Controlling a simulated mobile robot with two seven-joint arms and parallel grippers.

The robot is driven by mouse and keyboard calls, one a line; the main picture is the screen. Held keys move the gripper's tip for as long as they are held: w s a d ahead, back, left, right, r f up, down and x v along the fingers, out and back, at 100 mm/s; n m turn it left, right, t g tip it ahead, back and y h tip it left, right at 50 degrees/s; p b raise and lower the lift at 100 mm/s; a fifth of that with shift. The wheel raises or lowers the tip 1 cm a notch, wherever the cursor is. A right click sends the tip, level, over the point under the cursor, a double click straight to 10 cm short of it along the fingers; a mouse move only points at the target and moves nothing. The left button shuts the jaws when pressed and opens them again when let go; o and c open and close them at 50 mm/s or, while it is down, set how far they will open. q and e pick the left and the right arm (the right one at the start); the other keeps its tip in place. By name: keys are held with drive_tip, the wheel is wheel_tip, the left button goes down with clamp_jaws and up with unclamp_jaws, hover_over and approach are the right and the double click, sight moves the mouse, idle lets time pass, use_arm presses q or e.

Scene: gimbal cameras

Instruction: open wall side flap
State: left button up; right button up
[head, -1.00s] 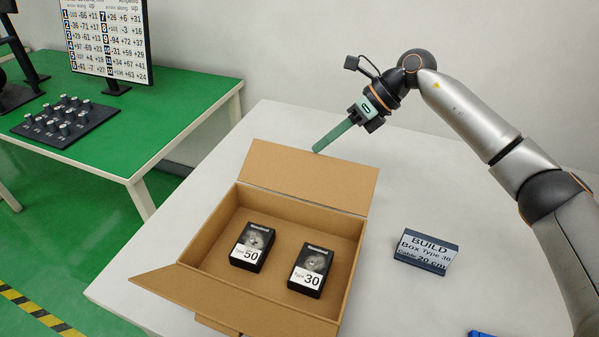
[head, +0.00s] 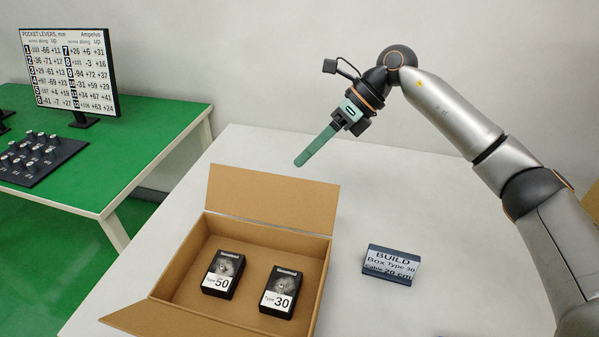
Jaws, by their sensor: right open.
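An open cardboard box (head: 170,283) stands on the white table. Its wall-side flap (head: 272,198) is folded up and leans back from the far rim, clear of the opening. The near flap (head: 165,322) is folded outward and is cut by the frame's bottom edge. My right gripper (head: 300,160) has long green fingers, seen nearly edge-on. It is open and empty, just beyond the wall-side flap's top edge, with a small gap in the picture. My left gripper is out of view.
A dark sign (head: 391,264) reading "BUILD Box Type 30" stands right of the box. The white table (head: 450,250) is clear around it. At left, a green table (head: 150,140) holds a knobbed panel (head: 40,155) and a number board (head: 70,70).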

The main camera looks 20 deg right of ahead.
drive_tip(key=shift+w+d+r, duration=0.15)
drive_tip(key=shift+d+r, duration=0.05)
drive_tip(key=shift+r, duration=0.9)
drive_tip(key=shift+r, duration=0.1)
